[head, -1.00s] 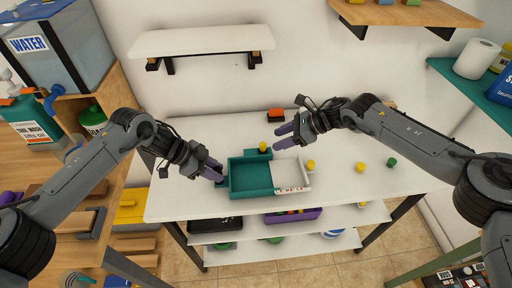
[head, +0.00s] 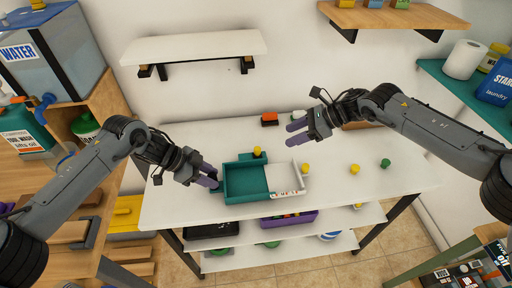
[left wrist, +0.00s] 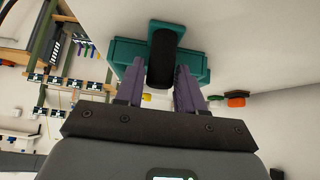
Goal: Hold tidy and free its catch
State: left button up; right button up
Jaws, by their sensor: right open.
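The tidy is a teal open tray (head: 230,184) with a white section (head: 283,173) at its right, on the white table. A yellow knob (head: 257,152) stands on a teal block at its back edge. A black handle (left wrist: 166,52) on the tidy shows in the left wrist view. My left gripper (head: 210,177) is at the tidy's left side; its purple fingers (left wrist: 161,85) lie on both sides of the handle and look closed on it. My right gripper (head: 293,133) is open and empty, behind and right of the knob, apart from the tidy.
Yellow knobs (head: 355,169) and a green one (head: 385,163) stand to the right on the table (head: 330,190). An orange-red item (head: 270,119) is at the back. A wall shelf (head: 195,46) hangs above. A purple bin (head: 289,219) sits on the shelf below.

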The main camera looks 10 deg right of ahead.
pick_arm(q)
jog(key=o, duration=0.4)
jog(key=shift+c, duration=0.2)
